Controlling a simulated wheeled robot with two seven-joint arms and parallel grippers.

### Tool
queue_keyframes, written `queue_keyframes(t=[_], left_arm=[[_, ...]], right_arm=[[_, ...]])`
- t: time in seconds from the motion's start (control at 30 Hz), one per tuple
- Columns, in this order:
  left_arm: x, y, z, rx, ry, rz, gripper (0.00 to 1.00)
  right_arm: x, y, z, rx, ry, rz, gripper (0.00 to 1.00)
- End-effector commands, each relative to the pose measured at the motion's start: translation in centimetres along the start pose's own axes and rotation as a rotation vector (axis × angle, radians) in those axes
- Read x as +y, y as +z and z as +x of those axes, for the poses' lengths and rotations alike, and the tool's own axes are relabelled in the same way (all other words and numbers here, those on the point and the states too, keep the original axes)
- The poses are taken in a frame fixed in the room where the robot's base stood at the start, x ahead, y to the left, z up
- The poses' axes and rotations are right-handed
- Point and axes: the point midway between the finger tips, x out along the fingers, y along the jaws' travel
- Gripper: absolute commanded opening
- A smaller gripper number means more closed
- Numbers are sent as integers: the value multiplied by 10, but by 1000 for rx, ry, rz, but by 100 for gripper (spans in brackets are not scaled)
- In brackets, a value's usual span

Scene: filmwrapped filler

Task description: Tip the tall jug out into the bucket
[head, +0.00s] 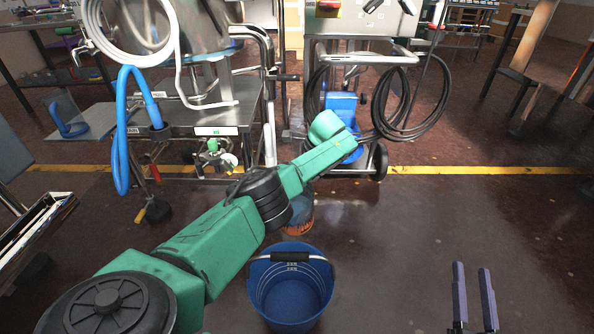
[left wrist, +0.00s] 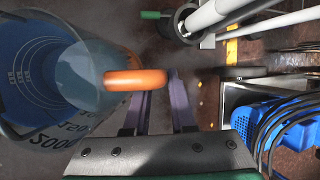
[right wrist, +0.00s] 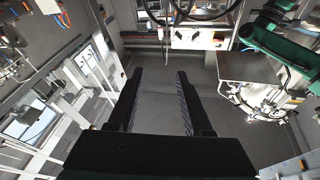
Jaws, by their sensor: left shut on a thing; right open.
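The blue bucket (head: 290,292) stands on the floor at the lower middle of the head view, with its handle across the far rim. The jug (head: 299,218) shows only in part just beyond it, mostly behind my left arm. In the left wrist view the jug (left wrist: 88,78) is greyish and see-through with an orange handle (left wrist: 135,80), in front of the bucket's blue inside (left wrist: 35,60). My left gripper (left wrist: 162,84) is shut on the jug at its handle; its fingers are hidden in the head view. My right gripper (head: 473,270) is open and empty, right of the bucket.
A steel cart (head: 205,118) with a blue hose (head: 122,150) stands at the back left. A wheeled machine with a coiled black hose (head: 412,105) stands at the back middle. A yellow line (head: 480,170) crosses the floor. The floor around the bucket's right side is clear.

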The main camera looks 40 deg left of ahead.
Motion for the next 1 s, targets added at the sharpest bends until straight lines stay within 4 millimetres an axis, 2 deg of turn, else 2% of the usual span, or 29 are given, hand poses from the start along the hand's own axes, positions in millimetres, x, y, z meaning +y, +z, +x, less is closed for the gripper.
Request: queue_keyframes(t=[1.0], left_arm=[[-2, 1, -3, 0, -9, -3, 0]], right_arm=[[-1, 22, -12, -83, 9, 20, 50]])
